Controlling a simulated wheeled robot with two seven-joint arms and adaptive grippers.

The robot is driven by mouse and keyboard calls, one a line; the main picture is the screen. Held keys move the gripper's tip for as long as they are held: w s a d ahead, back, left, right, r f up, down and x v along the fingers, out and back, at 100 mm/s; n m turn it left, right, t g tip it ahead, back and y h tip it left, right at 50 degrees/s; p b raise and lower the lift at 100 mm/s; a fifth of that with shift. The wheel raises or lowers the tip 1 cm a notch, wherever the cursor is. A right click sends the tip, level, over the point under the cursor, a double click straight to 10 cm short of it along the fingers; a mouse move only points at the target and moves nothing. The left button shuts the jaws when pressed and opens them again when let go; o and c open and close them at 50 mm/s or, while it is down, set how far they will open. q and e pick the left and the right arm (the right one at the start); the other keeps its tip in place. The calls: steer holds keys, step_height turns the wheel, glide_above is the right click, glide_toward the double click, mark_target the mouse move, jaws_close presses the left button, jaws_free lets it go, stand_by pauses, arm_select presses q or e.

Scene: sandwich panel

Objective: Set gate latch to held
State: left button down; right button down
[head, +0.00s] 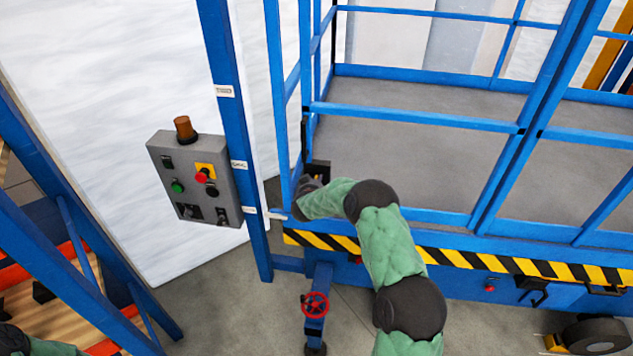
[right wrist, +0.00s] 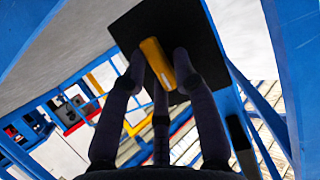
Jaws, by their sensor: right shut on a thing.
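The gate latch shows in the right wrist view as a yellow handle (right wrist: 156,64) on a black plate (right wrist: 205,35). My right gripper (right wrist: 158,66) has its dark fingers closed around the yellow handle. In the head view my right gripper (head: 307,186) is at the blue gate post, just above the striped edge of the platform. The black latch plate (head: 321,170) shows beside it, and my wrist hides most of the handle. Whether the latch is in its held position cannot be told. My left gripper is out of the picture; only part of my left arm shows at the lower left.
A grey control box (head: 196,180) with an orange beacon and buttons hangs left of the blue post (head: 240,150). Blue rails (head: 415,116) surround the grey platform floor (head: 410,160). A red handwheel (head: 315,305) stands below the platform edge.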

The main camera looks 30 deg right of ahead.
steer(key=shift+s+d+f, duration=0.1)
steer(key=shift+f, duration=0.05)
steer(key=c, duration=1.1)
jaws_free()
steer(key=shift+d, duration=0.1)
steer(key=v, duration=1.2)
steer(key=shift+d, duration=0.1)
